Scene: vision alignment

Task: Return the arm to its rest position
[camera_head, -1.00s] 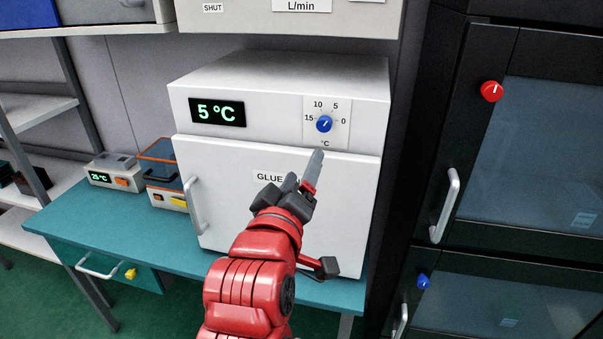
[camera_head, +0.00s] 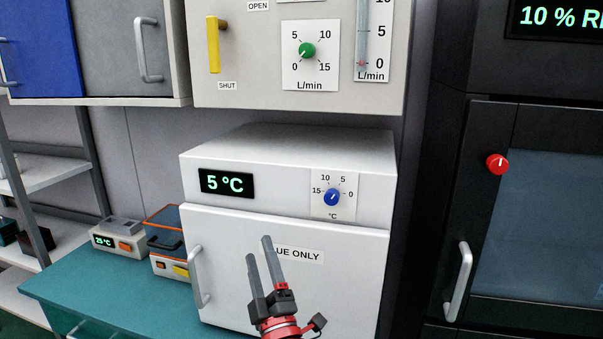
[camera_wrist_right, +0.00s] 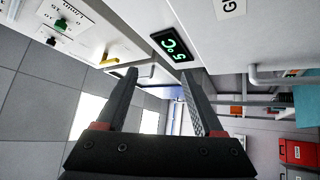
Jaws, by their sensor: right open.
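My right gripper (camera_head: 264,262) is in the lower middle of the head view, in front of the white fridge door (camera_head: 232,268). Its two grey fingers point up, stand apart and hold nothing. One finger covers part of the "GLUE ONLY" label (camera_head: 297,255). In the right wrist view the open fingers (camera_wrist_right: 160,95) frame empty space, with the "5 °C" display (camera_wrist_right: 173,45) beyond them. The fridge's blue dial (camera_head: 332,197) is above and to the right of the fingers, clear of them. The fridge door is shut. My left gripper is not in view.
A panel with a green dial (camera_head: 307,50) and a yellow handle (camera_head: 213,45) hangs above the fridge. A black cabinet (camera_head: 455,200) with a silver handle stands at right. Small devices (camera_head: 118,240) sit on the teal bench (camera_head: 95,290) at left.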

